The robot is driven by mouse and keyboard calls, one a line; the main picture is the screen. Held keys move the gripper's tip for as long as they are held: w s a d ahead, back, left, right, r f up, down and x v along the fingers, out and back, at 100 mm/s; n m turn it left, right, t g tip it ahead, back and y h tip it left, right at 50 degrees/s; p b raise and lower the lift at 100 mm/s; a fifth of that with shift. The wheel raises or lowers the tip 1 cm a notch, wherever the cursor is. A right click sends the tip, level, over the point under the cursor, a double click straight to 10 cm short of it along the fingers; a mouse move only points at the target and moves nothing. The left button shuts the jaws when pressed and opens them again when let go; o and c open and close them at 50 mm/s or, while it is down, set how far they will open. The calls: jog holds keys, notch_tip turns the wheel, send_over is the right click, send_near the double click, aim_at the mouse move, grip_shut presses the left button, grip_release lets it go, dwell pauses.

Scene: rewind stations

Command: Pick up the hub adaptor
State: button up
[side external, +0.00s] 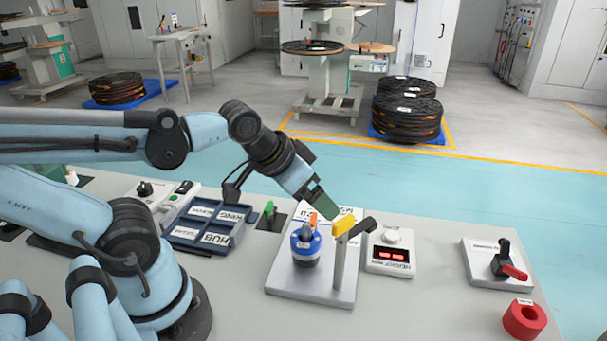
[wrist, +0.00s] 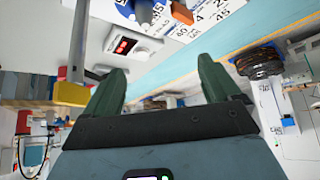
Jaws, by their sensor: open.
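I cannot make out the red ring in the wrist view.
A blue dial (side external: 306,247) and a post with a yellow block (side external: 344,225) stand on a white plate (side external: 290,288). A meter (side external: 390,252) with a red display is beside it. A blue compartment tray (side external: 183,238) lies left, a red-handled switch (side external: 510,268) right. Bench between meter and ring is clear.

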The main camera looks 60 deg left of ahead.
aim_at(305, 226)
jog(key=r+n+g, duration=0.2)
jog(key=n+g, duration=0.1)
jog(key=d+r+n+g, duration=0.1)
jog(key=g, duration=0.1)
jog(key=shift+s+n, duration=0.25)
jog(key=shift+n, duration=0.05)
jog(key=f, duration=0.1)
jog(key=f+n+g, duration=0.1)
jog(key=f, duration=0.1)
jog(key=f+n+g, duration=0.1)
jog(key=f, duration=0.1)
jog(key=shift+s+d, duration=0.2)
jog(key=shift+s, duration=0.1)
jog(key=shift+s+a+f, duration=0.1)
jog(key=shift+s+f, duration=0.05)
jog(key=shift+f, duration=0.8)
jog(key=shift+s+a+f, duration=0.1)
jog(key=shift+s+f, duration=0.05)
jog(key=shift+f, duration=1.75)
jog(key=shift+c, duration=0.4)
jog(key=c, duration=1.1)
